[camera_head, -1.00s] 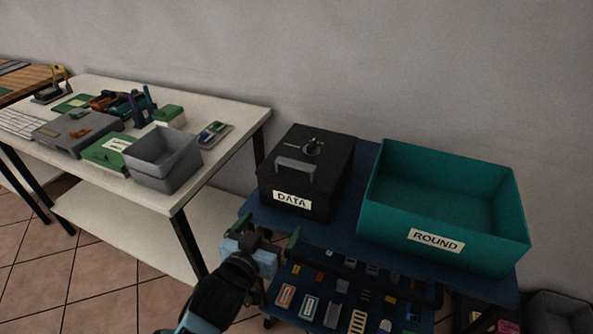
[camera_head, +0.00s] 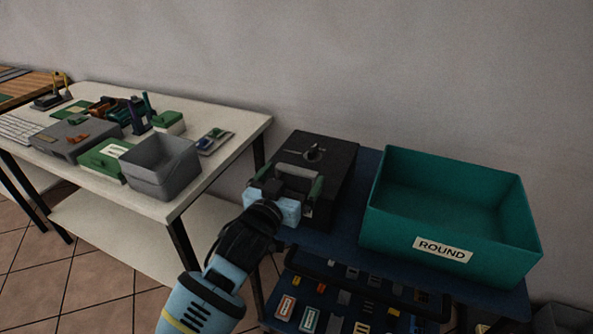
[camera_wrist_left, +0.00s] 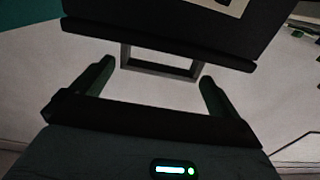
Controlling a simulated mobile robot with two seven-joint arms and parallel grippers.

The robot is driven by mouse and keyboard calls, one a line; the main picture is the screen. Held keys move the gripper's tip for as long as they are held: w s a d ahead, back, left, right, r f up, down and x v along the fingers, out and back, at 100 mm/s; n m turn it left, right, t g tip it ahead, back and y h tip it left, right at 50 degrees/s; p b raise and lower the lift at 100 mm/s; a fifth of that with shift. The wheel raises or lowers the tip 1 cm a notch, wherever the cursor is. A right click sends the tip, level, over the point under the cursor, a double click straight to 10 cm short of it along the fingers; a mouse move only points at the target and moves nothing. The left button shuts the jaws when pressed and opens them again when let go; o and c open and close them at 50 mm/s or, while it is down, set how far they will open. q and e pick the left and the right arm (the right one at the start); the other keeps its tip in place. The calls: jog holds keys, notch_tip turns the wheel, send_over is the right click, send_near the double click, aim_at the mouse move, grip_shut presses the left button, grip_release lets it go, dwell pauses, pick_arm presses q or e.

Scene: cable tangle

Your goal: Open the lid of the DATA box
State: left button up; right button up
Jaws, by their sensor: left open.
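The black DATA box (camera_head: 335,161) stands on the blue cart top with its lid (camera_head: 325,145) closed and a dark knob (camera_head: 313,152) on top. A grey handle (camera_head: 295,169) sits at its front. My left gripper (camera_head: 298,181) is open in front of the box and hides its label in the head view. In the left wrist view the grey handle (camera_wrist_left: 160,70) sticks out from the box between the lines of my two fingers (camera_wrist_left: 154,88), with gaps on both sides. My right gripper is not in view.
A teal ROUND bin (camera_head: 450,215) stands right of the box on the blue cart top (camera_head: 350,230). A lower tray (camera_head: 365,300) holds several small parts. A white table (camera_head: 225,165) at left carries a grey bin (camera_head: 160,165) and electronics.

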aim_at(294, 173)
pick_arm(q)
jog(key=shift+x, duration=1.55)
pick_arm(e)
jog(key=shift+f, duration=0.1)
pick_arm(q)
jog(key=c, duration=1.2)
jog(key=shift+g, duration=0.7)
jog(key=r+p, duration=0.2)
jog(key=p, duration=0.1)
jog(key=w+r+p, duration=0.1)
jog(key=r+p, duration=0.2)
jog(key=shift+w+d+r, duration=0.2)
jog(key=shift+r, duration=0.15)
jog(key=w+r, duration=0.1)
jog(key=r, duration=0.1)
jog(key=w+d+r+p, duration=0.1)
jog(key=w+r, duration=0.2)
jog(key=r, duration=0.1)
jog(key=shift+w+d+r+p, duration=0.2)
jog(key=shift+w+d+p, duration=0.1)
jog(key=shift+w+p, duration=0.1)
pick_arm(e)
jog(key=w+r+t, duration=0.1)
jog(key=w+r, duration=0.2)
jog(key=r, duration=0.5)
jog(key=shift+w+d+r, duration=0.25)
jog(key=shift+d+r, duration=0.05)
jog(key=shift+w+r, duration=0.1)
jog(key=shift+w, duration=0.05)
